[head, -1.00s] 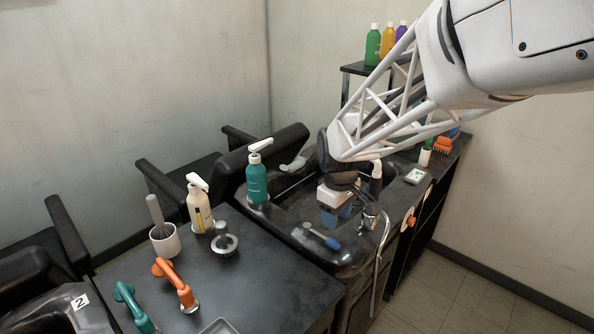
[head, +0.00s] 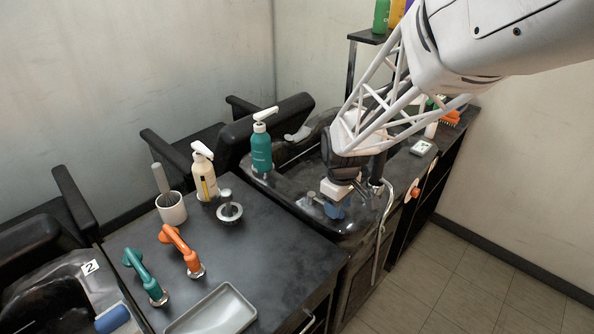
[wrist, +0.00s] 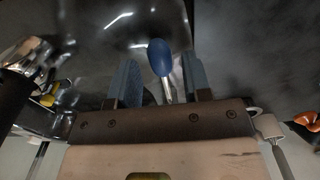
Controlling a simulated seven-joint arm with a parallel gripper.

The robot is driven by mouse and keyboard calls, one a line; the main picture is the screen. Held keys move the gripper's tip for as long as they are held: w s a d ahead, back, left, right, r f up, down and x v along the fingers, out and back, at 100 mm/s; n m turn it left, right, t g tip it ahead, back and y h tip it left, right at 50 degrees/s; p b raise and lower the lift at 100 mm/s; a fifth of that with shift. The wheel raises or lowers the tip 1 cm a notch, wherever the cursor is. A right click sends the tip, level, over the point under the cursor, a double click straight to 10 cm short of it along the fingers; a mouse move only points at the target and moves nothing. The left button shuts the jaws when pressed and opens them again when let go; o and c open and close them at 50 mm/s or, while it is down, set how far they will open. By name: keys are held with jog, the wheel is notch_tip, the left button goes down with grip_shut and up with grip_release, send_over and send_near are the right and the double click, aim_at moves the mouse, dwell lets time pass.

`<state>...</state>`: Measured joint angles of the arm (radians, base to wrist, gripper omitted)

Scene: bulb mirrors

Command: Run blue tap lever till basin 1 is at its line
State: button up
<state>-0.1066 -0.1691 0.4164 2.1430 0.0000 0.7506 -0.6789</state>
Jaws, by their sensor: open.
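The blue tap lever (wrist: 160,57) has a rounded blue grip on a metal stem. In the wrist view it stands between the two blue-grey fingers of my open gripper (wrist: 160,80), with gaps on both sides. In the head view my gripper (head: 335,210) is low over the front end of the dark basin (head: 352,226) and hides the blue lever. No number shows on this basin, so I cannot confirm that it is basin 1. Its water level and line are not visible. A shiny metal fitting (wrist: 25,55) is at the left of the wrist view.
Left of the basin, the dark counter holds an orange lever (head: 181,251), a teal lever (head: 144,276), a grey tray (head: 216,312), a mortar (head: 171,208) and a cream pump bottle (head: 205,173). A teal pump bottle (head: 261,150) stands at the basin's edge. A "2" label (head: 90,267) marks another basin.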

jog(key=shift+f, duration=0.4)
jog(key=shift+f, duration=0.4)
jog(key=c, duration=0.7)
